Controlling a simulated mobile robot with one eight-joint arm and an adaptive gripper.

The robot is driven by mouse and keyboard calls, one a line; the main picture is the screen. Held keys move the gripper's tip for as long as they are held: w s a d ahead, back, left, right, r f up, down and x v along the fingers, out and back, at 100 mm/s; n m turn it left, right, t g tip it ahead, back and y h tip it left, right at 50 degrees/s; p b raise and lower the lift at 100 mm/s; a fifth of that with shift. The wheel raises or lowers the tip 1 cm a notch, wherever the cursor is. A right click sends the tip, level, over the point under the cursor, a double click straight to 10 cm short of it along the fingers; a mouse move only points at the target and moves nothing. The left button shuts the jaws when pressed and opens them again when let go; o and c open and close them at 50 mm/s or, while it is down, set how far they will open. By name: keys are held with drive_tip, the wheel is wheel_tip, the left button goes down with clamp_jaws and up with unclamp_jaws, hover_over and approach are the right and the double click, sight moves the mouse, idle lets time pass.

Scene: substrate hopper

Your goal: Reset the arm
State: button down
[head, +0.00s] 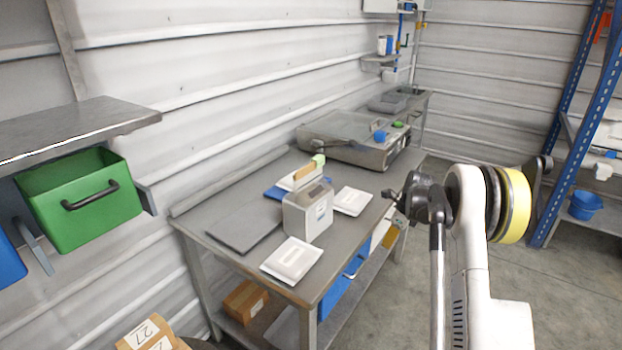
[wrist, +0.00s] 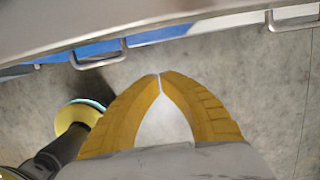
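In the wrist view my gripper (wrist: 159,77) has two ribbed yellow fingers. Their tips meet, and no object shows gripped between them. It is over the bare concrete floor, beside the edge of the grey table. In the head view my white arm with its yellow ring is raised and bent at the right of the table; the fingers are hard to make out there.
The grey workbench (head: 235,240) carries a white box device (head: 308,212), white trays (head: 292,260) and a large grey machine (head: 350,140). A green bin (head: 85,205) hangs at left. A blue rack (head: 575,120) stands at right. Open floor lies between.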

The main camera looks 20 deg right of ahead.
drive_tip(key=s+a+r+n+t, duration=0.1)
drive_tip(key=s+a+r+n, duration=0.35)
drive_tip(key=r, duration=0.25)
drive_tip(key=s+a+r+n+h, duration=0.1)
drive_tip(key=s+a+r+n, duration=0.25)
drive_tip(key=a+r, duration=0.3)
drive_tip(key=s+a+r+n+t, duration=0.1)
drive_tip(key=s+a+r+n, duration=0.25)
drive_tip(key=r, duration=0.45)
drive_tip(key=s+a+n+t, duration=0.1)
drive_tip(key=s+a+n, duration=0.5)
drive_tip(key=s, duration=0.5)
drive_tip(key=s+a+n+t, duration=0.1)
drive_tip(key=s+a+n, duration=0.5)
drive_tip(key=s+n, duration=0.4)
drive_tip(key=shift+s+r+t+h, duration=0.4)
drive_tip(key=shift+s, duration=0.45)
